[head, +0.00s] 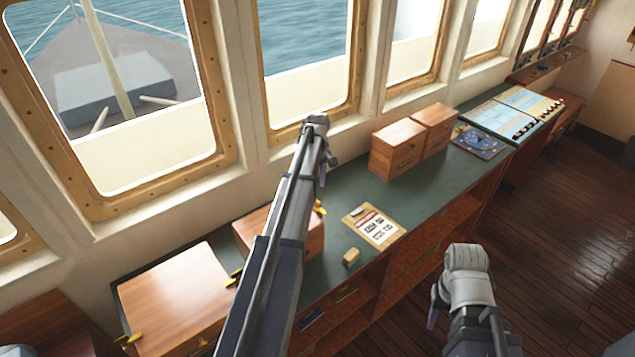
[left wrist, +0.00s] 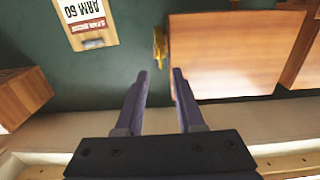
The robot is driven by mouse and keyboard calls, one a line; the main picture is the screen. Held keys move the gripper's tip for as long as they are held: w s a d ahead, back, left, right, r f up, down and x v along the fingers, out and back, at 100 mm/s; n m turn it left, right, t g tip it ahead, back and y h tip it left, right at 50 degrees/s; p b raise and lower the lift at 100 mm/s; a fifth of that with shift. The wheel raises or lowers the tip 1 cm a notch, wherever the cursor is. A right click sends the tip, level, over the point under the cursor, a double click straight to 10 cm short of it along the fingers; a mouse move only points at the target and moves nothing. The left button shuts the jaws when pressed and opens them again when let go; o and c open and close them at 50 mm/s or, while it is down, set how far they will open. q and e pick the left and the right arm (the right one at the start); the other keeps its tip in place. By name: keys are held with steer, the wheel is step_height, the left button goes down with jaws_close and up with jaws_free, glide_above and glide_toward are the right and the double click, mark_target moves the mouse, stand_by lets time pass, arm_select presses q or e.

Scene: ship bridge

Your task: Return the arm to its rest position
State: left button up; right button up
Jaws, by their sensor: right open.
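I cannot tell whether a finger touches the box. My right arm (head: 467,290) is folded at the lower right of the head view, over the floor side of the counter. Its jaws are mostly hidden behind its links; no held thing shows.
Wooden boxes (head: 177,300) stand on the green counter (head: 350,275), with two more (head: 397,150) farther along. Charts (head: 515,110) lie at the far end. Windows line the wall. The wooden floor (head: 570,240) is clear.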

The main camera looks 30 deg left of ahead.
stand_by(0.3)
arm_select(q)
steer(key=s+d+f+m+b, duration=0.5)
steer(key=s+d, duration=0.4)
steer(key=d, duration=0.3)
steer(key=s+d+f+m+b, duration=0.6)
steer(key=s+d+f+b, duration=0.1)
steer(key=d, duration=0.5)
steer(key=s+d+f+m+y+b, duration=0.1)
steer(key=s+d+f+m+b, duration=0.5)
steer(key=s+d, duration=0.5)
steer(key=shift+s+d+f+b, duration=0.3)
steer(key=shift+d+f+b, duration=0.3)
steer(key=shift+d+b, duration=0.15)
